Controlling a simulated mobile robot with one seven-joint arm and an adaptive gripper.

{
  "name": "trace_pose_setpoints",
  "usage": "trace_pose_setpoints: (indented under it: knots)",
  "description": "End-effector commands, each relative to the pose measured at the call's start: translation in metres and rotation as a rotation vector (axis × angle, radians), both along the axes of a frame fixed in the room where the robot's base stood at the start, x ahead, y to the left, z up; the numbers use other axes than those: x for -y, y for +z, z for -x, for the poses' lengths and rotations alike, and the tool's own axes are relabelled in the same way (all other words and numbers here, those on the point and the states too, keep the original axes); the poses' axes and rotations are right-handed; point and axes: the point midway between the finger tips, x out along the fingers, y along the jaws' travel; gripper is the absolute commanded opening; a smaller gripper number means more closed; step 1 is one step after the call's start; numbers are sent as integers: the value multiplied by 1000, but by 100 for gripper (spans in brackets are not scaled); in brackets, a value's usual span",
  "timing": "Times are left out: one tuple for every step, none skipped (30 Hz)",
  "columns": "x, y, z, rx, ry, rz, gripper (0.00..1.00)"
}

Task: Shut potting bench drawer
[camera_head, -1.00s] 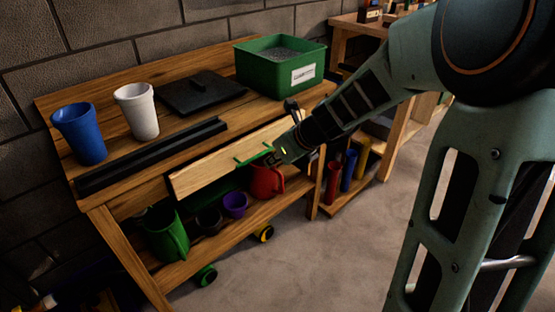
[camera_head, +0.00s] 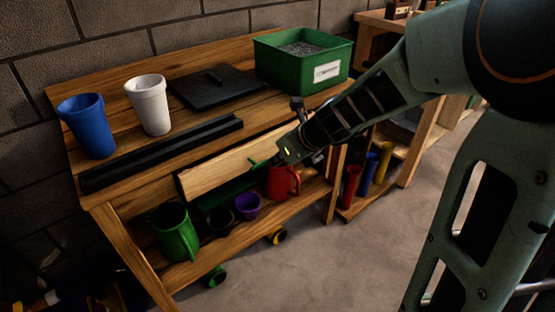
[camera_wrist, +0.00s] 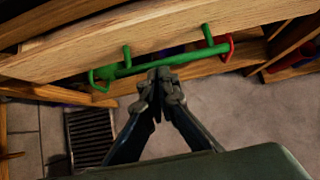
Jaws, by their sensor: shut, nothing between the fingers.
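The potting bench (camera_head: 98,196) has a pale wooden drawer front (camera_head: 225,170) under its top. The drawer front stands out from the bench frame, so the drawer is partly open. Its green bar handle (camera_head: 256,165) is mostly covered by my gripper in the head view. In the wrist view the handle (camera_wrist: 130,70) runs across the drawer front (camera_wrist: 85,52). My gripper (camera_head: 275,163) is shut and empty. In the wrist view its fingertips (camera_wrist: 161,74) are at the middle of the handle bar; I cannot tell whether they touch it.
On the bench top are a blue cup (camera_head: 87,126), a white cup (camera_head: 149,104), a black tray (camera_head: 215,86), a long black trough (camera_head: 165,153) and a green bin (camera_head: 302,62). The lower shelf holds a green jug (camera_head: 175,232), purple pot (camera_head: 247,206) and red jug (camera_head: 283,182).

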Motion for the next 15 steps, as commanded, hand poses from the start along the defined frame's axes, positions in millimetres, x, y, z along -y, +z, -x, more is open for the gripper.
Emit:
trace_pose_setpoints:
  knots:
    - [-1,1,-1,0,1,-1,0]
    - [-2,2,-3,-1,1,-1,0]
    - [-5,4,-5,-1,3,-3,0]
    - [-7,4,-8,0,4,-4,0]
    - [-9,5,-11,-1,5,-4,0]
    - [-12,6,-15,-1,5,-4,0]
    - [-14,6,-18,-1,5,-5,0]
    - [-16,6,-21,-1,4,-5,0]
    - [-19,5,-25,-1,4,-5,0]
    - [-21,5,-27,-2,4,-4,0]
    - [-22,5,-29,-1,3,-4,0]
    - [-24,4,-32,-1,3,-3,0]
    - [-26,3,-34,0,3,-4,0]
    - [-27,3,-35,-1,3,-3,0]
    - [-27,2,-36,-1,2,-2,0]
